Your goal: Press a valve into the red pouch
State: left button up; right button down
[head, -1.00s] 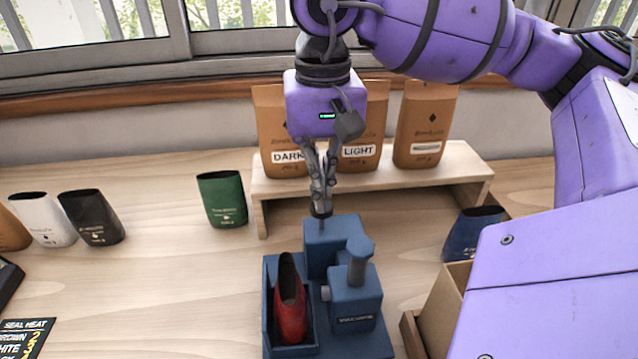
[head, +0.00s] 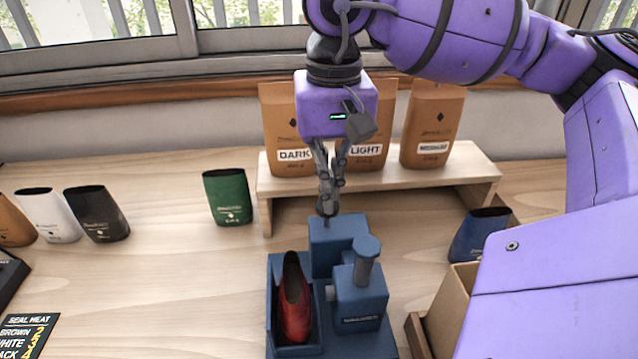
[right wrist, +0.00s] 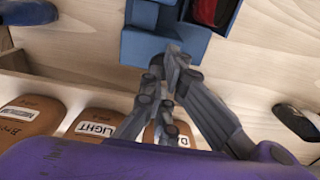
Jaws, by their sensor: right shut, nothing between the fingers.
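The red pouch (head: 294,303) stands open-mouthed in the left bay of a blue press (head: 360,302). The press has a tall back block and a round knob (head: 367,247) on its right part, with lettering on its front. My right gripper (head: 327,212) is shut and empty, pointing down with its tips at or just above the back block. I cannot tell whether they touch it. In the right wrist view the gripper (right wrist: 178,65) shows beside the blue press (right wrist: 160,45), and part of the red pouch (right wrist: 207,10) shows at the top. No valve can be made out. My left gripper is out of view.
A wooden shelf (head: 480,172) with brown bags labelled DARK, LIGHT and another label stands behind. A green pouch (head: 228,198), black pouch (head: 97,214) and white pouch (head: 49,216) stand left. A navy pouch (head: 480,235) and a box (head: 449,305) are right. The table's left middle is clear.

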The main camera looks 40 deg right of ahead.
jog(key=shift+f, duration=0.35)
jog(key=shift+f+b, duration=0.25)
jog(key=shift+b, duration=0.1)
jog(key=shift+f+b, duration=0.55)
jog(key=shift+f, duration=0.2)
jog(key=shift+f+b, duration=0.45)
jog(key=shift+f, duration=0.2)
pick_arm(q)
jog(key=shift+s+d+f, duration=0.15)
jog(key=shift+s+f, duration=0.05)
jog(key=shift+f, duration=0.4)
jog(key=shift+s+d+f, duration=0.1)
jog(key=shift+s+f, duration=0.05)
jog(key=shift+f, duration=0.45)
pick_arm(e)
jog(key=shift+r, duration=0.15)
jog(key=shift+r+p, duration=2.1)
jog(key=shift+r, duration=0.9)
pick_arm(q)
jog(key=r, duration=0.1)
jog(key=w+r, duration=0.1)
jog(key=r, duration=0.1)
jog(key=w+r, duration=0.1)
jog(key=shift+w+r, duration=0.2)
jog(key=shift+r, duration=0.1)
pick_arm(e)
jog(key=shift+f, duration=0.1)
